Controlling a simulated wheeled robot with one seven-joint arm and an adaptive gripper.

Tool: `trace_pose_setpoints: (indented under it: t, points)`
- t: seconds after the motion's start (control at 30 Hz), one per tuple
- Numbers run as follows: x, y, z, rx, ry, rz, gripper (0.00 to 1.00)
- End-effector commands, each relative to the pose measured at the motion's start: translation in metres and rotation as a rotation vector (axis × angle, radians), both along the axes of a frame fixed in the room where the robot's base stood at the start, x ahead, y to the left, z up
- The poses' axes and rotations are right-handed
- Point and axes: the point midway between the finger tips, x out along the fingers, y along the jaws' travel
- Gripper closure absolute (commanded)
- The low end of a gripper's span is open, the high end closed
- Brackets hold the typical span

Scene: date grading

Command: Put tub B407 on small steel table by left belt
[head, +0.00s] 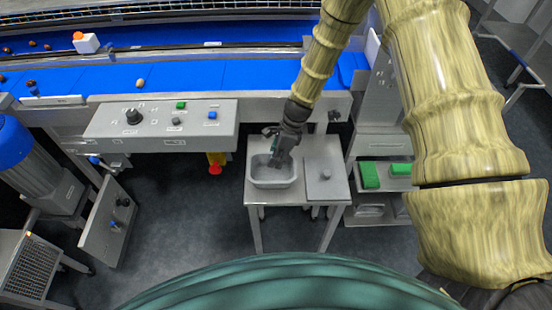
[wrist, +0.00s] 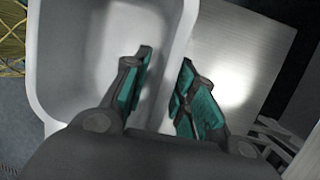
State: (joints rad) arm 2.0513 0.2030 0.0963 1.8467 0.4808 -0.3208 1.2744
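A light grey tub (head: 262,183) stands upright on the left part of a small steel table (head: 313,150), in front of the conveyor; I cannot read a label on it. My gripper (head: 277,161) points down at the tub's right side. In the wrist view the tub (wrist: 55,75) is empty where I can see inside. There my gripper (wrist: 166,62) is open, with one finger over the tub's inside and the other by the outer side of its right wall. The rim lies between the fingers with a gap visible. I cannot tell whether either finger touches it.
A flat steel plate with a small knob (head: 325,176) lies right of the tub. A blue belt (head: 200,75) and a control panel (head: 160,123) are behind. Green blocks (head: 370,175) sit on a shelf to the right. The dark floor (head: 190,230) is open to the left.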

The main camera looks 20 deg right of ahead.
Motion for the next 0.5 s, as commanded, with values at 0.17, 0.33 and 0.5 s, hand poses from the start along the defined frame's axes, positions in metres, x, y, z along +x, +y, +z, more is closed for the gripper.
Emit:
trace_pose_setpoints:
  t: [0.17,0.33,0.5]
  points:
    - [0.002,-0.005,0.014,-0.001,-0.003,0.0,0.73]
    - [0.002,-0.012,0.033,-0.001,-0.003,0.0,0.73]
    - [0.003,-0.019,0.053,-0.001,-0.003,0.0,0.73]
